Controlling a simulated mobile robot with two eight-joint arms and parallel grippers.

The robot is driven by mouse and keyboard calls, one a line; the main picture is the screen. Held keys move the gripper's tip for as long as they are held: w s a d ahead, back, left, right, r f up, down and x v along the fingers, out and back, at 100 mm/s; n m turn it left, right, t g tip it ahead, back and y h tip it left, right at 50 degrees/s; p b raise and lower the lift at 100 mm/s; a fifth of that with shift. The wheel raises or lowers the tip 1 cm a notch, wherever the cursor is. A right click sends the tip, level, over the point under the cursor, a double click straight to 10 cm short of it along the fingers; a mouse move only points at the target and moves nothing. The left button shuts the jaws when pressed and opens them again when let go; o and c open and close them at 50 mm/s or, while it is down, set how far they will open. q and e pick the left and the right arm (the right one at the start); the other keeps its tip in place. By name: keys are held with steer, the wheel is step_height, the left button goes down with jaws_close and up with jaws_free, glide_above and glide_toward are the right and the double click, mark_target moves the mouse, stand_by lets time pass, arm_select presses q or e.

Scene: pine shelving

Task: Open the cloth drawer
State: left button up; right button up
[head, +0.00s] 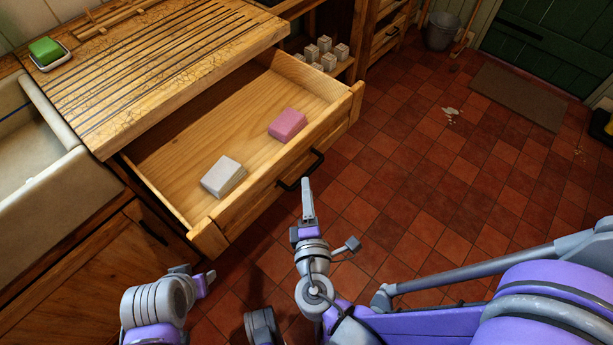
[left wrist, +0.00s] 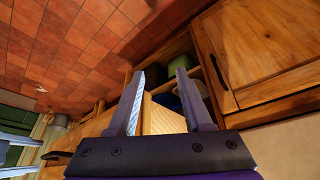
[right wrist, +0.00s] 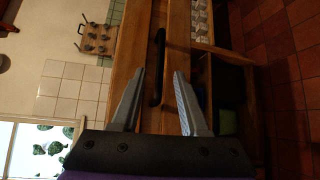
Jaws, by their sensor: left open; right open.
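The cloth drawer (head: 240,160) stands pulled well out from under the grooved wooden drainboard. Inside lie a pale grey-white folded cloth (head: 223,176) and a pink folded cloth (head: 287,124), apart from each other. Its black bar handle (head: 303,172) is on the front. My right gripper (head: 306,187) is open just in front of the handle; in the right wrist view the handle (right wrist: 158,65) shows between the open fingers, and I see no grip on it. My left gripper (head: 208,281) is open and empty near the drawer's near corner; its spread fingers also show in the left wrist view (left wrist: 160,85).
A stone sink (head: 40,215) is at the left above a closed cabinet door (head: 110,285). A green soap (head: 45,50) sits in a dish on the counter. Several pale blocks (head: 322,53) stand on a shelf beyond the drawer.

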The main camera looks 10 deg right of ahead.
steer(key=v, duration=0.5)
stand_by(0.6)
